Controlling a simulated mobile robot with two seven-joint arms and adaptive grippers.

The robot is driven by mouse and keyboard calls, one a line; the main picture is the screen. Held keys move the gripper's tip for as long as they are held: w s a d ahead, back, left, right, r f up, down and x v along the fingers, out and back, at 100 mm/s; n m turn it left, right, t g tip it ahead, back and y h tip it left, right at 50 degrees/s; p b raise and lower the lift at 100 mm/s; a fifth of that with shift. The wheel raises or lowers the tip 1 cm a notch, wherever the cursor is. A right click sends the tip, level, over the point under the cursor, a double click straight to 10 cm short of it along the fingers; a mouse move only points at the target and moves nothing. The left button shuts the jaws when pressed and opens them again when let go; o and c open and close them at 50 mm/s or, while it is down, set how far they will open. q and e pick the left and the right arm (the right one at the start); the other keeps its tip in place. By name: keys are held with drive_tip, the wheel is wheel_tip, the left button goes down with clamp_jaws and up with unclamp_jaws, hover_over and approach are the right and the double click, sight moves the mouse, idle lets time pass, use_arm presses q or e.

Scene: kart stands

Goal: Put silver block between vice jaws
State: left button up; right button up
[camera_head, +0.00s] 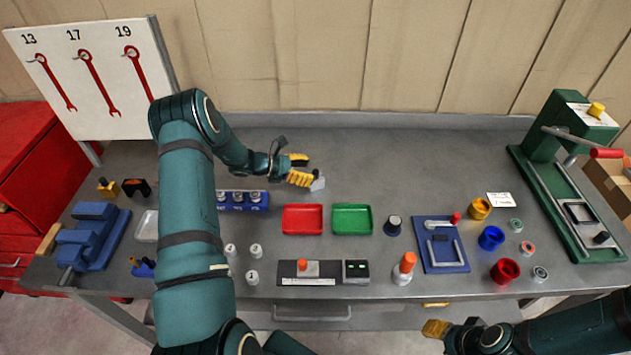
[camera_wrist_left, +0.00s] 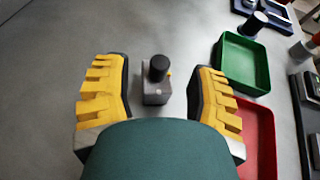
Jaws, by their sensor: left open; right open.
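A grey, silver-looking block (camera_wrist_left: 155,97) with a black knob on top stands on the bench, between and beyond the spread yellow fingers of my left gripper (camera_wrist_left: 160,95) in the left wrist view. In the head view my left gripper (camera_head: 302,170) is open, and a small pale part of the block (camera_head: 318,184) shows beside its fingertips. No grip on it is visible. The blue vice (camera_head: 90,237) stands at the bench's left end; its jaws are small in view. My right gripper (camera_head: 437,328) is open and empty at the bench's front edge, partly hidden.
A red tray (camera_head: 303,219) and a green tray (camera_head: 352,219) lie just in front of the left gripper. A blue holder (camera_head: 242,207) and small white pieces stand between them and the vice. The back middle of the bench is clear. A green press (camera_head: 560,150) stands right.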

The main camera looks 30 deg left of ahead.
sight(316, 171)
use_arm(q)
drive_tip(key=x, duration=0.3)
clamp_jaws()
drive_tip(key=shift+r, duration=0.1)
